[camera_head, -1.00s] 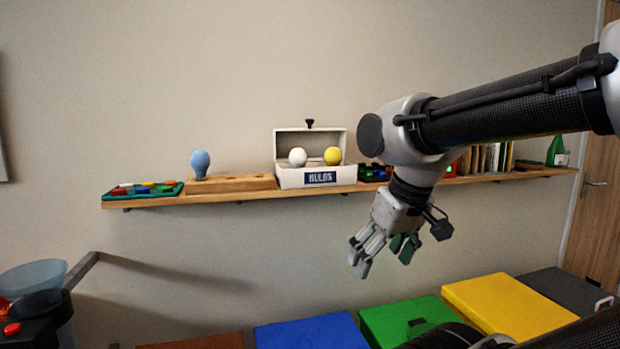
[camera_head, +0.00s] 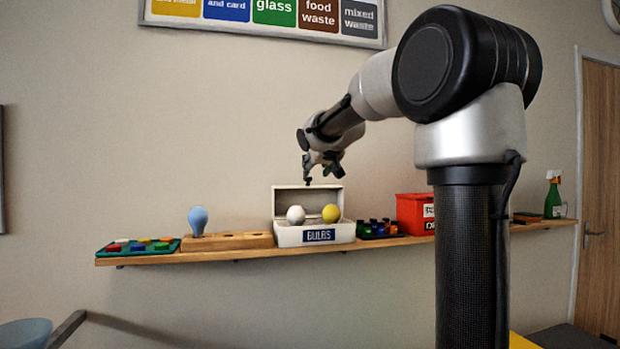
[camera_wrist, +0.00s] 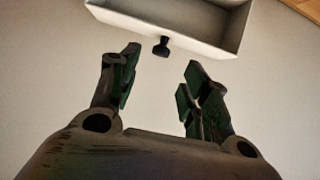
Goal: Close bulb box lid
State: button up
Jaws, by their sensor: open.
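The white bulb box (camera_head: 290,236), labelled BULBS, stands on the wall shelf with its lid (camera_head: 289,200) raised at the back. A white bulb (camera_head: 296,214) and a yellow bulb (camera_head: 331,213) show inside the box. My gripper (camera_head: 322,176) is open and empty, above the raised lid and apart from it in the head view. In the wrist view, the open fingers (camera_wrist: 157,85) point toward the lid (camera_wrist: 190,30), and its dark knob (camera_wrist: 161,46) shows just beyond the gap between the fingertips.
The wooden shelf (camera_head: 215,255) also holds a green tray (camera_head: 120,248) of coloured pieces, a wooden block with a blue bulb (camera_head: 198,219), small dark bottles (camera_head: 378,228) and a red box (camera_head: 412,213). The wall above the shelf's left side is clear.

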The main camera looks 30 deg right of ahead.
aim_at(310, 187)
jog(key=x, duration=0.8)
grip_shut()
